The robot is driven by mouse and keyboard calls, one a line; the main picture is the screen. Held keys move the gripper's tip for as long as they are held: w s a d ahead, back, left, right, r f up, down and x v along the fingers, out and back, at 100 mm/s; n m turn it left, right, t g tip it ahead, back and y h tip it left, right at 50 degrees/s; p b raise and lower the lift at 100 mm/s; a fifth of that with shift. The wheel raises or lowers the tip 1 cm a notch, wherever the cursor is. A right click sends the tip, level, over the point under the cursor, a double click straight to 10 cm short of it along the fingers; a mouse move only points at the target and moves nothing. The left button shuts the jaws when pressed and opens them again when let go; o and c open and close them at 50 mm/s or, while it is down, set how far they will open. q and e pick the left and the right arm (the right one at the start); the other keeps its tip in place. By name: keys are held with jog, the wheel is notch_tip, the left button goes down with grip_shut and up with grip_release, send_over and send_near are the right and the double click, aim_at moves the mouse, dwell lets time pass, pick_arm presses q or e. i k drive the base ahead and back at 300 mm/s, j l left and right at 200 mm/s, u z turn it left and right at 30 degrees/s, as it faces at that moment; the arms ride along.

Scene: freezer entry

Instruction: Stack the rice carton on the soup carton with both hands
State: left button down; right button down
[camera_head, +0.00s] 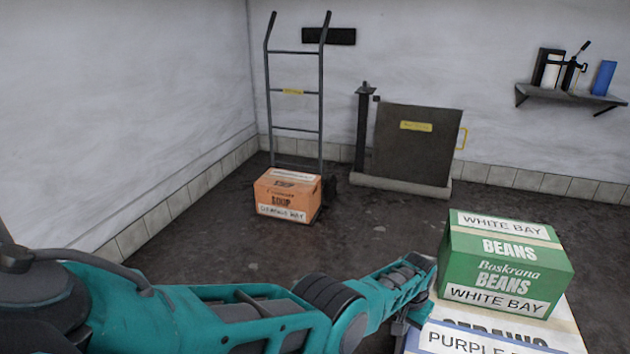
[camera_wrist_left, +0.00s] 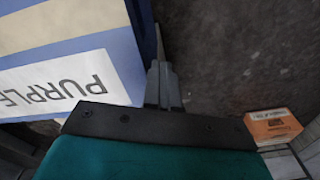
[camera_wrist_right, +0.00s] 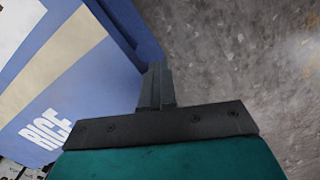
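The orange soup carton (camera_head: 284,197) sits low at the foot of the hand truck, and it also shows in the left wrist view (camera_wrist_left: 272,126). The blue rice carton (camera_wrist_right: 62,108), with a cream band and "RICE" print, fills the left of the right wrist view. My right gripper (camera_wrist_right: 157,76) is beside its edge, fingers together with nothing visible between them. My left gripper (camera_wrist_left: 163,76) has its fingers together beside a blue and cream carton (camera_wrist_left: 100,45) labelled "PURPLE". Whether this is the rice carton I cannot tell. Contact is unclear on both sides. My right gripper is outside the head view.
A green beans carton (camera_head: 505,262) stands on a pale carton (camera_head: 562,325) at the right. A wall shelf (camera_head: 572,95) holds small items. The middle floor is clear.

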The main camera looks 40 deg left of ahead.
aim_at(285, 182)
jog(key=z, duration=3.55)
jog(key=k+z, duration=0.25)
jog(key=k, duration=0.35)
